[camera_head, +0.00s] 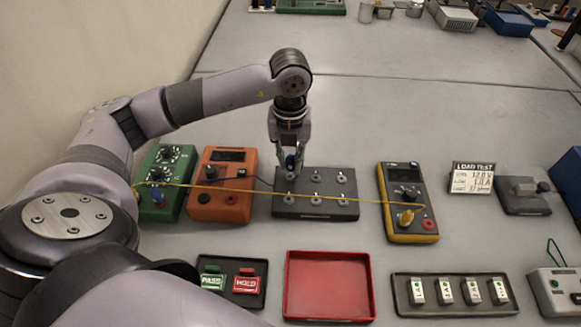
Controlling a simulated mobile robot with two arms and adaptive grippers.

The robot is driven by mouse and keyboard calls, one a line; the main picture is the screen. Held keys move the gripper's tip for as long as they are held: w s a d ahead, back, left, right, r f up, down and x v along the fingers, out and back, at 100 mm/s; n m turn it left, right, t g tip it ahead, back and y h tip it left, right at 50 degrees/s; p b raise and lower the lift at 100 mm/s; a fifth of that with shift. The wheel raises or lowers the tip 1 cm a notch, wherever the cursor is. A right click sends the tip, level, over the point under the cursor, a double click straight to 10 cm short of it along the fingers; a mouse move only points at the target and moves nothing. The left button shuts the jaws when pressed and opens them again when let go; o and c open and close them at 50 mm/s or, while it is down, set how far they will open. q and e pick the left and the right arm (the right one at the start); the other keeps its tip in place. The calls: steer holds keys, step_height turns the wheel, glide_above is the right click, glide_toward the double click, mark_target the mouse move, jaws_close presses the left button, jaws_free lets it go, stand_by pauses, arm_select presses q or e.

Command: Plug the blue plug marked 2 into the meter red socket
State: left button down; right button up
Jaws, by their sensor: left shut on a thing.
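The yellow meter (408,175) stands right of centre, with a dial and a red socket (428,223) at its lower right. A yellow plug (407,216) sits beside that socket, at the meter's lower middle. My left gripper (290,168) points down over the upper left of the dark terminal block (318,210). It is shut on a small blue plug (291,160), partly hidden by the fingers; its mark cannot be read. Another blue piece (157,196) sits on the green box (165,170). My right gripper is not in view.
A yellow cable (320,197) crosses from the green box over the orange box (222,205) and block to the meter. A thin dark lead runs from the orange box towards the block. A red tray (328,255) and a tray of white labelled pieces (455,305) lie in front.

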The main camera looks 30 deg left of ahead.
mark_target(290, 156)
arm_select(q)
steer(key=shift+r+p, duration=0.85)
steer(key=shift+r, duration=0.65)
